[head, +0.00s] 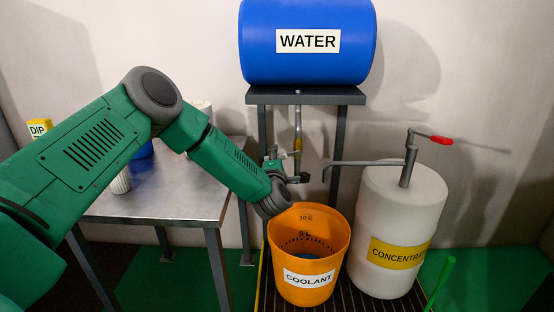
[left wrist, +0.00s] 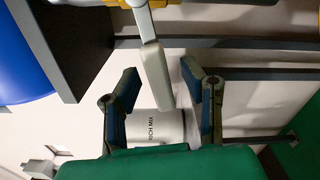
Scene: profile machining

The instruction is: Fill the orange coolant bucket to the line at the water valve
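The orange bucket (head: 325,262), labelled COOLANT, stands upright under the blue WATER barrel's valve. Marks reading 5 L and 10 L show inside, with a small blue patch low down; the exact level is unclear. The water valve (head: 298,142) hangs on a pipe below the barrel. My left gripper (head: 293,166) is beside the valve, above the bucket's back rim. In the left wrist view its two fingers (left wrist: 160,88) are spread, with the pale valve lever (left wrist: 155,75) between them and gaps showing on both sides. My right gripper is out of view.
The blue barrel (head: 308,60) rests on a dark stand (head: 340,97). A white CONCENTRATE drum (head: 400,215) with a red-handled pump (head: 440,140) stands right of the bucket. A metal table (head: 175,200) is at left, behind my arm. A green hose end (head: 440,282) rises at lower right.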

